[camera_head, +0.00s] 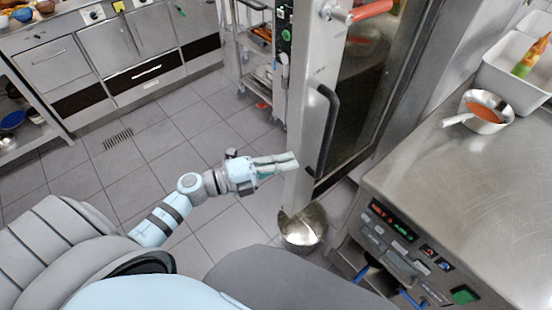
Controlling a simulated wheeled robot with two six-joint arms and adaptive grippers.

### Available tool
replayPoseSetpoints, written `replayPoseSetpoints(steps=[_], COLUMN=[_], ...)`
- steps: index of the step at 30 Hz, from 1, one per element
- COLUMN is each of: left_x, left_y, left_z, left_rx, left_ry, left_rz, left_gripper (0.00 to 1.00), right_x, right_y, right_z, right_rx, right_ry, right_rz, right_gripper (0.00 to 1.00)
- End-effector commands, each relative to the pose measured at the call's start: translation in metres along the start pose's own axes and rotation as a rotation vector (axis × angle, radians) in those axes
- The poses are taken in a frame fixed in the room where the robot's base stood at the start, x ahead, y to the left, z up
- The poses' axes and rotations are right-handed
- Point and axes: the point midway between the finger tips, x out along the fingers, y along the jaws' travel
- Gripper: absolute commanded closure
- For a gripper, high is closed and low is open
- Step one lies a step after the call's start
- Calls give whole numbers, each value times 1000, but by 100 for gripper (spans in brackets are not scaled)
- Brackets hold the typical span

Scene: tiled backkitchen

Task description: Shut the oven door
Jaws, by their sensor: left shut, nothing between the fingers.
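The tall steel oven stands in the upper middle right. Its door (312,120) has a long black handle (326,130) and a dark glass pane (362,112). I cannot tell for sure how far the door stands open. My left gripper (288,162) is shut and empty, with its fingers pointing right at the lower left edge of the door. The fingertips are close to the steel edge, left of the handle's lower end; I cannot tell whether they touch it. My right gripper is not in view.
A shiny metal pot (302,232) is on the floor below the door. A steel counter (470,170) with a pan (481,112) and a white tray stands at the right. A wheeled rack (255,60) is behind the door. Tiled floor at the left is clear.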

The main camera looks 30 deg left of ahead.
Motion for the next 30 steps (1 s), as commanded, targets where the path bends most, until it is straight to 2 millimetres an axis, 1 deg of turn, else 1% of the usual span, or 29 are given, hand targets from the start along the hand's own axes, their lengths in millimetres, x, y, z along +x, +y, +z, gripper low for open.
replayPoseSetpoints(steps=[1, 8, 9, 12, 16, 22, 30], left_x=[11, 61, 58, 51, 47, 46, 46], left_y=[-5, -4, 0, 1, 0, 0, 1], left_z=[0, 0, 8, 24, 35, 38, 40], left_rx=[-2, -5, -1, -2, -3, -3, -3], left_ry=[-1, -2, -2, -2, -2, -2, 0], left_rz=[-6, -5, 2, 3, 1, -1, -1], left_gripper=[100, 100, 100, 100, 100, 100, 100], right_x=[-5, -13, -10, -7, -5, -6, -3], right_y=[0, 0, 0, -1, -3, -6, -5], right_z=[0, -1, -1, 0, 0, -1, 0], right_rx=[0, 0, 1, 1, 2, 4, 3], right_ry=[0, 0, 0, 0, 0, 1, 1], right_rz=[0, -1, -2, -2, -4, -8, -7], right_gripper=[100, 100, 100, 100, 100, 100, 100])
